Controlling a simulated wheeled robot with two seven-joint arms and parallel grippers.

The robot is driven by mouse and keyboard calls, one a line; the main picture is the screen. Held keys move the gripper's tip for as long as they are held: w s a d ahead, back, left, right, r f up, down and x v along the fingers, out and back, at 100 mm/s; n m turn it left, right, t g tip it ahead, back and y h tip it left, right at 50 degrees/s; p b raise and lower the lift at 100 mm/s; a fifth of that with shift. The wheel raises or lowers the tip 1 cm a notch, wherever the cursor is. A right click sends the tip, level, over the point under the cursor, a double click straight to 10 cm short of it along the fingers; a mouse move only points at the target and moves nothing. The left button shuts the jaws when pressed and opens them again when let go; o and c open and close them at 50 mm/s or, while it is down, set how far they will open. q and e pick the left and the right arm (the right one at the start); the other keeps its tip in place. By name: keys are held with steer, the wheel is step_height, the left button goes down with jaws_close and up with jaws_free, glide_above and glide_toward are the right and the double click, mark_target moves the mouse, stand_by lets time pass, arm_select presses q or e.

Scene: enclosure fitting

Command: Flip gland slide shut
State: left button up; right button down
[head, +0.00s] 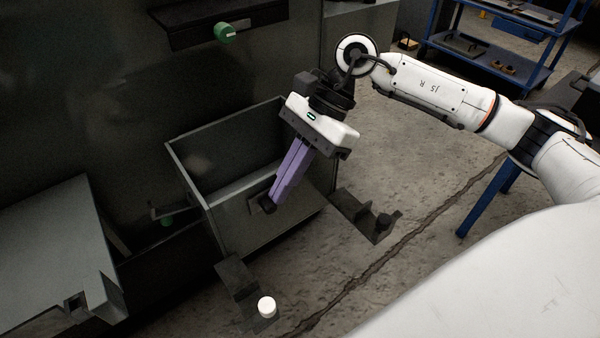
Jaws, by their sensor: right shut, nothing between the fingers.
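An open-topped grey metal enclosure (246,234) stands at mid-picture against a dark wall. A small dark fitting (254,201) sits on its near wall; it may be the gland slide, but its position is unclear. My right gripper (272,201) comes down over the enclosure from above. Its long purple fingers are shut with nothing between them, and their tips are at the dark fitting. I cannot tell whether they touch it. The fingers hide part of the fitting and the wall behind. My left gripper is out of view.
Dark brackets stick out near the enclosure, one with a black knob (384,221), one with a white knob (267,307). A green knob (224,33) is on a ledge above. A grey panel (50,250) stands at left. A blue shelf rack (490,68) stands behind; concrete floor is open at right.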

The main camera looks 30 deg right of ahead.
stand_by(0.3)
